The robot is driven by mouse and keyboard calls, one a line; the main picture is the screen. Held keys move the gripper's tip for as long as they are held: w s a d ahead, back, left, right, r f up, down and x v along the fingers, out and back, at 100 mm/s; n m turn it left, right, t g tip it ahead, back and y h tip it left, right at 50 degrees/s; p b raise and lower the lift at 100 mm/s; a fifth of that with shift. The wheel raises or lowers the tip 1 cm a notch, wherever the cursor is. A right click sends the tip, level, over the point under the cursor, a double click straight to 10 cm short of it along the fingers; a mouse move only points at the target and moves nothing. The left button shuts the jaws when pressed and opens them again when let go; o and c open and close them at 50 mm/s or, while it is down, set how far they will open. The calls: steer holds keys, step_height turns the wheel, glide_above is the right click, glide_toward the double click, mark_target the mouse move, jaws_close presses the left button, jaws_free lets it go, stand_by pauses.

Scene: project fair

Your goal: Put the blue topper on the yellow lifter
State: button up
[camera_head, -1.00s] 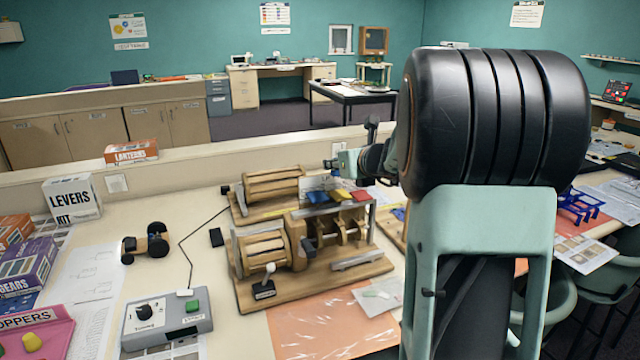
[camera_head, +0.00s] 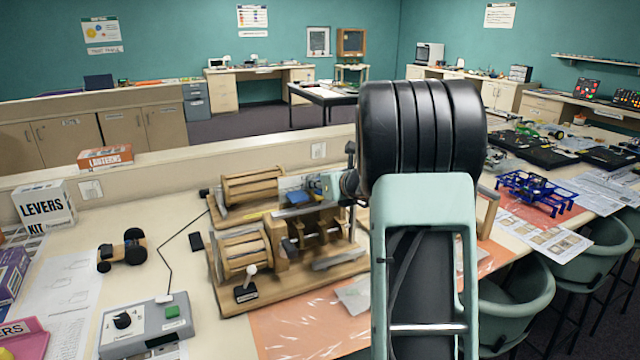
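The wooden cam machine (camera_head: 262,292) stands on the table, left of my arm. On top of its front part a blue block (camera_head: 299,197) shows at the left end of the row of coloured lifter tops. I cannot tell whether it is a lifter top or the blue topper. The yellow lifter's top is not visible; my gripper (camera_head: 330,187) and wrist cover that part of the row. My gripper is low over the row, just right of the blue block. Its fingers are too small and covered to show whether they are open, hold anything or touch the machine.
A grey control box (camera_head: 146,325) with a green button stands front left, cabled to the machine. A pink toppers box (camera_head: 22,340) is at the lower left edge. A white levers kit box (camera_head: 44,205) and a small wheeled cart (camera_head: 122,251) stand left. A blue frame model (camera_head: 537,191) is right.

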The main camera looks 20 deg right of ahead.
steer(key=o, duration=0.9)
steer(key=shift+r+p, duration=0.15)
steer(key=shift+p, duration=0.15)
steer(key=shift+s, duration=0.3)
steer(key=v, duration=1.1)
steer(key=shift+s+r+b, duration=0.2)
steer(key=shift+b, duration=0.2)
